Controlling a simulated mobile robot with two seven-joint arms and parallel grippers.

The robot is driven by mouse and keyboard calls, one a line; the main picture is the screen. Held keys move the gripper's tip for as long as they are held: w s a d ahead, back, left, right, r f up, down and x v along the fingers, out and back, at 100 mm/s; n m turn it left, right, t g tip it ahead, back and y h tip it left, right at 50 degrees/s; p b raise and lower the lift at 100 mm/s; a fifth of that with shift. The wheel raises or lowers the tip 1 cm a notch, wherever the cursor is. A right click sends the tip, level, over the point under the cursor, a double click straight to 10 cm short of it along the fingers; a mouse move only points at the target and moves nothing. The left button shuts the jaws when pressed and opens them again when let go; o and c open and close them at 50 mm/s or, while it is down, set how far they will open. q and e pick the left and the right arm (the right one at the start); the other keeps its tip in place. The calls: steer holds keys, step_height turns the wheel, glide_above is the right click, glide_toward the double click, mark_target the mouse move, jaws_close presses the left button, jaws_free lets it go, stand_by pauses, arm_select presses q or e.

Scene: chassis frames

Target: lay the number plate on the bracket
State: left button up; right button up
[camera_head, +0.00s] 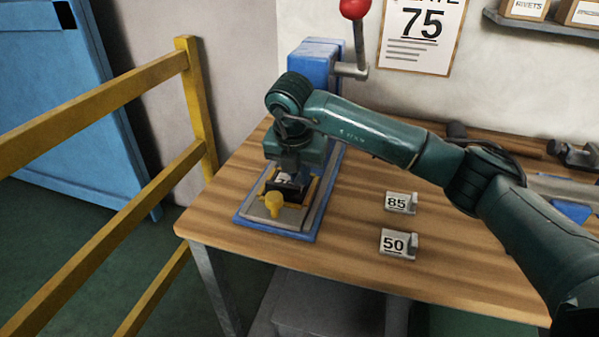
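A blue-based press (318,62) with a red-knobbed lever stands at the table's left end. On its base is a yellow bracket (311,190) with a yellow knob (274,204). My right gripper (286,188) points down over the bracket, its dark fingers low inside it. A small pale plate (283,178) with dark marks shows at the fingers, mostly hidden; its number is unreadable. I cannot tell whether the fingers grip it or whether it touches the bracket. Plates marked 85 (398,202) and 50 (394,244) lie on the table to the right. My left gripper is out of view.
The wooden table (350,265) is clear around the two plates. A yellow railing (190,100) stands left of it. A sign reading 75 (421,25) hangs on the wall. Tools (573,153) and a blue object (572,211) lie at the right.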

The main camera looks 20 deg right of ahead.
steer(key=o, duration=0.4)
steer(key=shift+r, duration=0.15)
steer(key=v, duration=1.2)
